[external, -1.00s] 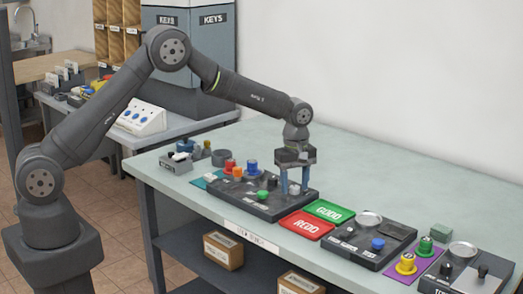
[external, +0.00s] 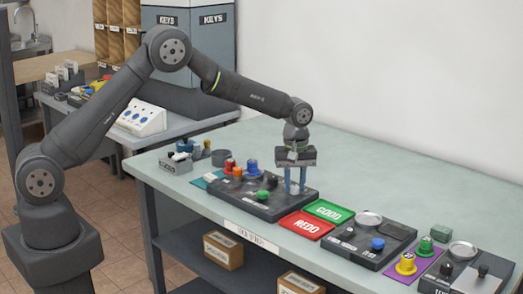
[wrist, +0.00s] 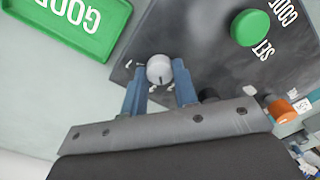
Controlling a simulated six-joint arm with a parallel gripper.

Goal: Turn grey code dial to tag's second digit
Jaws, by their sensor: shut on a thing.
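The grey code dial (wrist: 158,68) is a small round knob with a dark pointer line, on a dark panel (wrist: 215,50). Small white marks lie around it, too blurred to read. My gripper (wrist: 158,72) has its two blue fingers on either side of the dial, shut on it. In the external view my gripper (external: 295,187) points straight down at the right end of the panel (external: 265,207), and the fingers hide the dial. A green button (wrist: 250,27) sits beside white "CODE SET" lettering. I cannot make out the tag's digits.
A green GOOD tray (external: 329,211) and a red REDO tray (external: 306,225) lie right of the panel. Orange and blue knobs (external: 252,165) stand at its far left. A second dark panel (external: 352,247) is further right.

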